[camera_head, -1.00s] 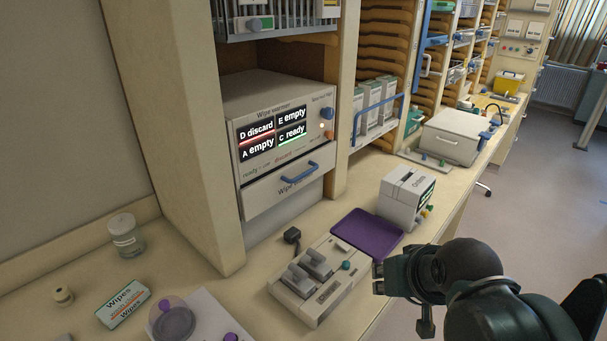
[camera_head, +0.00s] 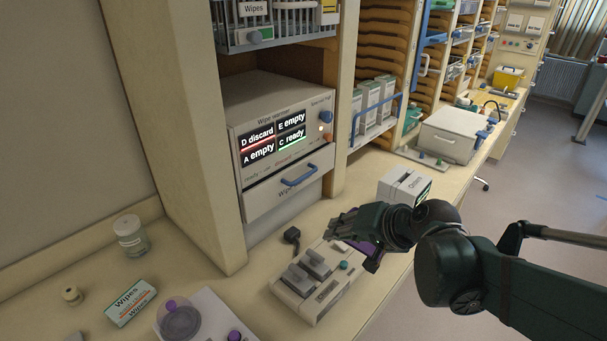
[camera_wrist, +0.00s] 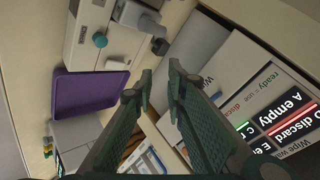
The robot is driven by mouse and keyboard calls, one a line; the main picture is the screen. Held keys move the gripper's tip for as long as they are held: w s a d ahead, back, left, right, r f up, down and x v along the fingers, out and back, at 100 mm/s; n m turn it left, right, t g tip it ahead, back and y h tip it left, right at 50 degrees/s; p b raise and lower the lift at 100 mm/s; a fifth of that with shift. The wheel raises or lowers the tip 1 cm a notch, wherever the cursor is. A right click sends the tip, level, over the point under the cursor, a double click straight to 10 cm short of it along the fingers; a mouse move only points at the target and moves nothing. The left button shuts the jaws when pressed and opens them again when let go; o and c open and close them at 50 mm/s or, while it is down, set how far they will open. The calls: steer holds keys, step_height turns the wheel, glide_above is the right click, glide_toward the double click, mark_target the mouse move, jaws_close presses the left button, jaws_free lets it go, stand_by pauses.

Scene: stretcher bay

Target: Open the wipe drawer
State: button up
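The wipe drawer (camera_head: 270,201) is the pale lower front of the wipe warmer (camera_head: 235,150), with a blue bar handle (camera_head: 300,176). It looks shut. Above it, a display (camera_head: 273,136) reads D discard, E empty, A empty, C ready. My gripper (camera_head: 340,227) is over the counter, below and to the right of the drawer, apart from the handle. In the wrist view my gripper (camera_wrist: 160,80) has its fingers apart with nothing between them.
A grey device with levers (camera_head: 312,285) and a purple tray (camera_wrist: 85,93) lie on the counter near my gripper. A white box (camera_head: 402,185) stands behind my gripper. A wipes packet (camera_head: 130,303) and a jar (camera_head: 131,238) are at left. The cabinet post (camera_head: 200,150) borders the warmer.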

mark_target(305, 178)
steer(key=w+a+r+m+t+y+p, duration=0.1)
steer(key=w+r+m+y+p, duration=0.1)
steer(key=w, duration=0.5)
steer(key=w+a+r+m+t+y+p, duration=0.1)
steer(key=w+r+m+t+y+p, duration=0.1)
steer(key=w, duration=0.5)
steer(key=shift+a+r+m+y+p, duration=0.45)
steer(key=shift+r+y+p, duration=0.25)
steer(key=shift+r+p, duration=0.2)
steer(key=shift+x, duration=3.9)
jaws_close()
steer(key=shift+s+d, duration=0.1)
steer(key=shift+s, duration=0.05)
